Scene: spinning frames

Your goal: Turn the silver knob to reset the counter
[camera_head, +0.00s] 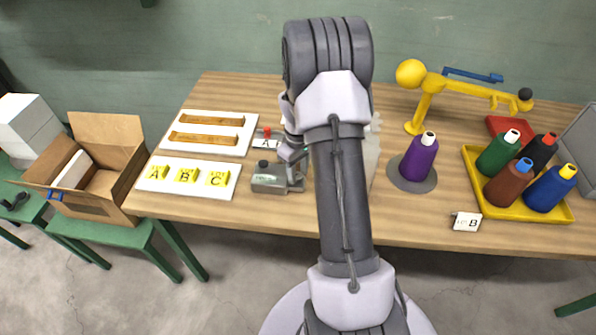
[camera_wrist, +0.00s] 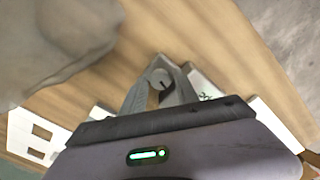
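The counter (camera_head: 268,180) is a small grey box with a greenish display and a dark round button on top, near the front of the table. In the wrist view, part of its body with the display (camera_wrist: 205,88) shows right of my fingers. The silver knob (camera_wrist: 161,77) is a round grey disc with a dark mark, seen between my fingertips. My gripper (camera_wrist: 160,84) has one finger on each side of it; I cannot tell whether they touch it. In the head view my gripper (camera_head: 294,165) is at the counter's right end, and the knob is hidden there.
A white board with yellow A, B, C blocks (camera_head: 187,176) lies left of the counter. A purple spool (camera_head: 419,156) stands on a grey disc to the right. A yellow tray (camera_head: 487,203) of several spools is farther right. A small "B" card (camera_head: 467,222) stands near the front edge.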

